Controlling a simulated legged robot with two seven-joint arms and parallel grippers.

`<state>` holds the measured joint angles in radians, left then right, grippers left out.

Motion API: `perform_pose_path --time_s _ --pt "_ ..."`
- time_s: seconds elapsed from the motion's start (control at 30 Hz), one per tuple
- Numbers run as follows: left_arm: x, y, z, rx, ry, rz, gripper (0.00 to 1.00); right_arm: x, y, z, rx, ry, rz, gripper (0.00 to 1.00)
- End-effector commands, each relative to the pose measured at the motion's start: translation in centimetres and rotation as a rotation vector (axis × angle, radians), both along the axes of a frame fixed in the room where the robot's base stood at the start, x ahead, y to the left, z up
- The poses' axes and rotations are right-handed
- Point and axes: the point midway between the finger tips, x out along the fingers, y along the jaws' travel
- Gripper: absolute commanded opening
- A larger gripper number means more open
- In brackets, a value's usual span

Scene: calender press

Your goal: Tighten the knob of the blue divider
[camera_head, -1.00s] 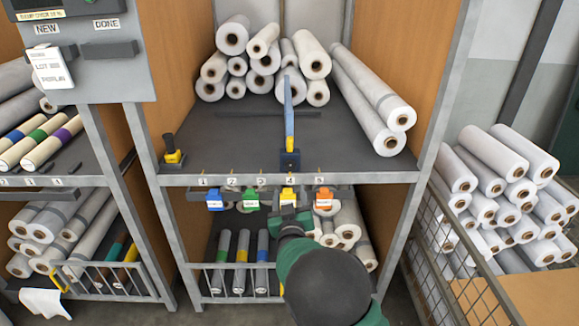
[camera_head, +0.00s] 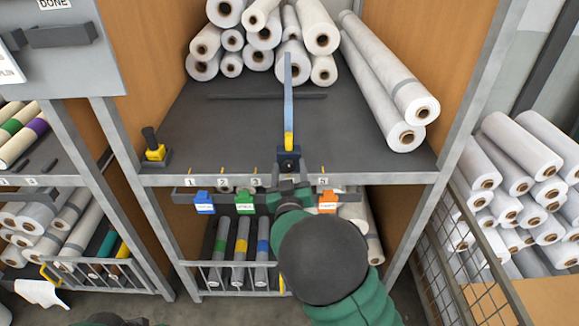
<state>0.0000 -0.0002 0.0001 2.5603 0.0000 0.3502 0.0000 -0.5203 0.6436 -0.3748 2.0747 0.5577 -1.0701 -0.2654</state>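The blue divider (camera_head: 288,92) stands upright on the dark shelf (camera_head: 220,125), edge-on to me, with a yellow lower part. Its dark blue base block (camera_head: 289,160) sits at the shelf's front edge, with a small knob-like spot on its front. My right gripper (camera_head: 287,186) is just below this base, in front of the shelf's front rail. It looks close to the base, but I cannot tell whether it touches. Its fingers are too small and overlapped to show open or shut. My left gripper is out of view; only a dark bit of my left arm shows at the bottom edge.
Blue (camera_head: 203,202), green (camera_head: 245,202) and orange (camera_head: 327,201) tags hang along the front rail. White rolls (camera_head: 265,30) lie at the back and right of the shelf. A black-and-yellow fitting (camera_head: 154,146) stands at the shelf's left corner. A wire cage (camera_head: 440,240) is at right.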

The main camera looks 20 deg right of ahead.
Motion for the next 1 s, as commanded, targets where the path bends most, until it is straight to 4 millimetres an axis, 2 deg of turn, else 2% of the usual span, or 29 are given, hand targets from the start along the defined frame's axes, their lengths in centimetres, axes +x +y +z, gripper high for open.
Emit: perform_pose_path --time_s 0.03,0.4,0.43,0.77,1.0 --pt "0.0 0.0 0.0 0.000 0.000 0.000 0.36 0.0 0.0 -0.1 0.000 0.001 0.000 0.50" --pt "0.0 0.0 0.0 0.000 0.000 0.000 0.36 0.1 0.0 -0.1 0.000 0.002 0.000 0.02" --pt "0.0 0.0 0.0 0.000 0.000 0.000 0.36 0.1 0.0 -0.1 0.000 0.002 0.000 0.00" --pt "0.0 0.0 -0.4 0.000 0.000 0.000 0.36 0.1 -0.1 -0.2 0.032 -0.007 -0.001 0.00" --pt "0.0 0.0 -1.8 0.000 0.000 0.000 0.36 0.1 -0.2 -0.4 0.149 -0.041 -0.002 0.00"
